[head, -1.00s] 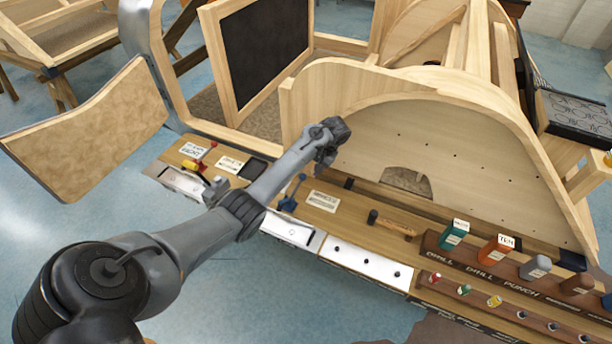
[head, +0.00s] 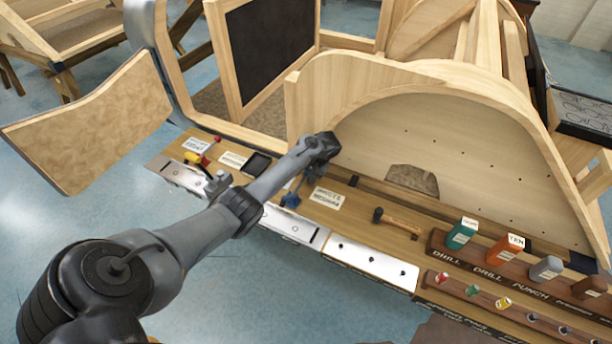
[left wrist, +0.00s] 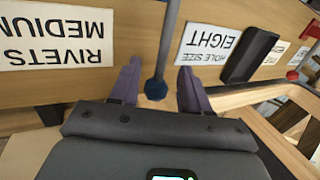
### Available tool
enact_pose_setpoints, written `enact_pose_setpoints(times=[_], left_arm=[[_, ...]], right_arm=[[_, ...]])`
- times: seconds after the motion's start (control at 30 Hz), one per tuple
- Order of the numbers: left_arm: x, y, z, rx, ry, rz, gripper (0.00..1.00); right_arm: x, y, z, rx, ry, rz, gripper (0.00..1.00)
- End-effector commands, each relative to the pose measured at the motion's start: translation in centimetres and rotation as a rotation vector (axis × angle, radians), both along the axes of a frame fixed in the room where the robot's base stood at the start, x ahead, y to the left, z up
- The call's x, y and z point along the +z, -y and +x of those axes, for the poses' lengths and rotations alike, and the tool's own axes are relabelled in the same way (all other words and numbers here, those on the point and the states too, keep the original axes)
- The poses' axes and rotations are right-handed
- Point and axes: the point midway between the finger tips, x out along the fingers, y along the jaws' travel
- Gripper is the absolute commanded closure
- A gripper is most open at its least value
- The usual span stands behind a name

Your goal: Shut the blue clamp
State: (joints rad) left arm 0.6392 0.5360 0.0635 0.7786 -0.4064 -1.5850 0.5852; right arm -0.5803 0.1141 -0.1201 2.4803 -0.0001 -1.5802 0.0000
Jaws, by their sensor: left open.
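The blue clamp (head: 290,200) is mounted on the wooden bench edge, left of the middle in the head view. My left gripper (head: 318,172) is just above and to its right, partly hiding its lever. In the left wrist view, a grey lever rod (left wrist: 169,40) ends in a blue ball knob (left wrist: 155,89). The knob appears between the two spread purple fingers of my left gripper (left wrist: 157,82). I cannot tell whether they touch it. My right gripper is not in view.
A red-and-yellow clamp (head: 203,157) stands farther left on the bench. A hammer (head: 398,222) lies to the right, near colored tool blocks (head: 462,233). A tall curved wooden panel (head: 370,130) rises close behind my left gripper. Label cards (head: 326,198) lie on the bench.

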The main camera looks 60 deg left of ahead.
Motion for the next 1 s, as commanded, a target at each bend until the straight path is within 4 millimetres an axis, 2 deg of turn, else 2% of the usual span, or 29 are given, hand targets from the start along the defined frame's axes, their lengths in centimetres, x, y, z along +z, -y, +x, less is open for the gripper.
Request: enact_pose_setpoints(times=[0.07,0.37,1.0], left_arm=[[0.01,0.00,0.00,0.000,0.000,0.000,0.55],[0.01,0.01,0.01,0.000,0.000,0.000,1.00],[0.07,-0.04,0.18,-0.001,0.008,0.001,1.00]], right_arm=[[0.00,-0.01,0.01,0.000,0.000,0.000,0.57],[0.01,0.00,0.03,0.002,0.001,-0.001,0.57],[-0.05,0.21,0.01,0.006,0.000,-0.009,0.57]])
